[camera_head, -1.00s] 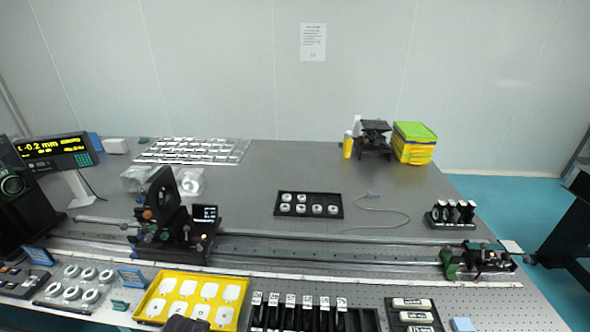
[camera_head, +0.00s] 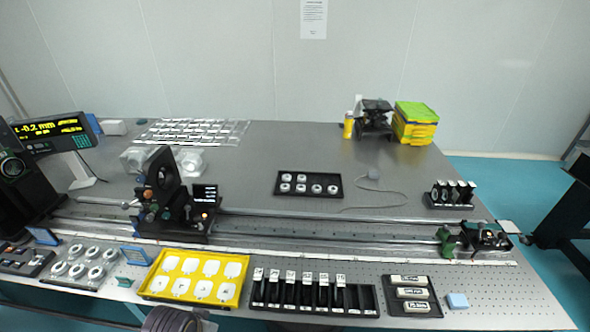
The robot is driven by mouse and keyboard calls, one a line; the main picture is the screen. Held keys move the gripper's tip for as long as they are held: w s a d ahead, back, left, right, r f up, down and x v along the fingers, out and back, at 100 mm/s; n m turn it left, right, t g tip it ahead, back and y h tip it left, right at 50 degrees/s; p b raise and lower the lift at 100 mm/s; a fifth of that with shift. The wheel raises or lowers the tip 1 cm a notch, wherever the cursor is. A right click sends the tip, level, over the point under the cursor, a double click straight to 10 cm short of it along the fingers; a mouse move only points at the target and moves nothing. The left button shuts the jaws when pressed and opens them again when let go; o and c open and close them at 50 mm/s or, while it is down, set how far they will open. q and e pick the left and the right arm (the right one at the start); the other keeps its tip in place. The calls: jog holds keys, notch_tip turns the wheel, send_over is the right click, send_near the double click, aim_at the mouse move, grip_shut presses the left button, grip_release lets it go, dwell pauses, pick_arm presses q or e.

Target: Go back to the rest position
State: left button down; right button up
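Neither of my grippers shows in the head view. A dark grey rounded part pokes in at the bottom edge, left of centre; it looks like a piece of my own body, and I see no fingers on it. The optical table (camera_head: 300,150) fills most of the view. What my grippers hold, if anything, is hidden.
Along the table's front are a yellow tray (camera_head: 150,286) of white pieces, a black slotted rack (camera_head: 367,300), a black tray of labelled boxes (camera_head: 410,293) and a light blue block (camera_head: 457,301). A long rail (camera_head: 330,228) with a black optical mount (camera_head: 165,190) lies behind.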

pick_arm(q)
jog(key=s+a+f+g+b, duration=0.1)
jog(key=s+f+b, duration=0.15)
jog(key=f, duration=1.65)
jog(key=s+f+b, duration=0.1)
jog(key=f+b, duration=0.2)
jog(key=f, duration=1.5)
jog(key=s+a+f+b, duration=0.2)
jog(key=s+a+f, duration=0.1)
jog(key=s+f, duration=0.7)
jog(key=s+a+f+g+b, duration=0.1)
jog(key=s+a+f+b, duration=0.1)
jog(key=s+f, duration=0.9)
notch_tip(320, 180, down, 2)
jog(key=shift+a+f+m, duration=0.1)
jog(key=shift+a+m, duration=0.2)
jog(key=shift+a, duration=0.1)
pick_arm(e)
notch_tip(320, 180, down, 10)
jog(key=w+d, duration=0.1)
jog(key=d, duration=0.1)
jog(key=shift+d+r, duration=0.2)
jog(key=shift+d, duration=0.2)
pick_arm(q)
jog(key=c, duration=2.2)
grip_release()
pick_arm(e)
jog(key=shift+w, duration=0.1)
